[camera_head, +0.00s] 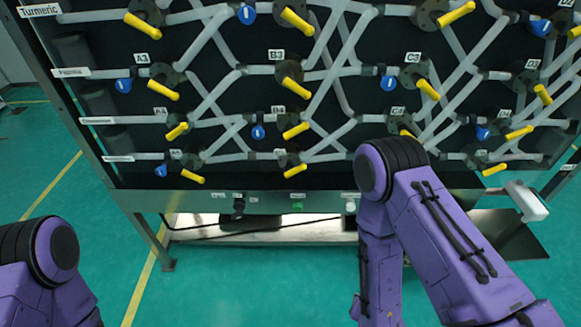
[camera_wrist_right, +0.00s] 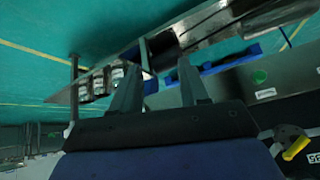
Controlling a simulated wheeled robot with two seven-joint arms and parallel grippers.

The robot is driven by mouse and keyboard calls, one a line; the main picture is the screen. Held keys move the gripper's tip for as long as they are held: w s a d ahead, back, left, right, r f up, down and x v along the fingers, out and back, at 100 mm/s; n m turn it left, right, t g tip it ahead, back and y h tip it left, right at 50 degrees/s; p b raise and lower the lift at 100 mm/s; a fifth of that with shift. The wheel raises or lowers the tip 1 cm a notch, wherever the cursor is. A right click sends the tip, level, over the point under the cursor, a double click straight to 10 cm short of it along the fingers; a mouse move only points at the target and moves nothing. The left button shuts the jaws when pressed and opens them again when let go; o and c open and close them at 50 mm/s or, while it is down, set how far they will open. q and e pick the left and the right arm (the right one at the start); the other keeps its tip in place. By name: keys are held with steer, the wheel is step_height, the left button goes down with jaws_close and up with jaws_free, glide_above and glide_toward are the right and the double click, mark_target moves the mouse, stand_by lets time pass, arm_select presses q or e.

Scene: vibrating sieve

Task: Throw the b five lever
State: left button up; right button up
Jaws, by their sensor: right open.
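The b five lever (camera_head: 295,171) is a yellow handle in the bottom row of the black panel, second column from the left, below a partly legible label. It slants, with its lower end to the left. In the right wrist view a yellow lever (camera_wrist_right: 297,148) shows at the lower right edge beside a label that seems to read B5. My right gripper (camera_wrist_right: 160,85) is open and empty, with that lever off to its side, apart from it. The head view does not show the right gripper's fingers. My left gripper is out of view; only part of my left arm shows.
Several other yellow levers, grey pipes and blue tags fill the panel (camera_head: 240,178). Below it run a control strip with a green button (camera_head: 297,205) and a metal tray (camera_head: 320,231). My right arm covers the panel's lower right. Green floor is clear in front.

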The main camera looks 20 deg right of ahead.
steer(key=w+a+f+m+t+b, duration=0.1)
steer(key=w+t+b, duration=0.1)
steer(key=w, duration=0.4)
steer(key=w+a+f+t+b, duration=0.1)
steer(key=w+a+t+b, duration=0.15)
steer(key=w, duration=0.25)
steer(key=m+t+h+b, duration=0.2)
steer(key=m+t+b, duration=0.4)
steer(key=t+b, duration=0.35)
glide_toward(295, 173)
steer(key=x, duration=1)
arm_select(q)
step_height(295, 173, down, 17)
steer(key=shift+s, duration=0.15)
arm_select(e)
steer(key=shift+w+d, duration=0.15)
steer(key=shift+w, duration=0.35)
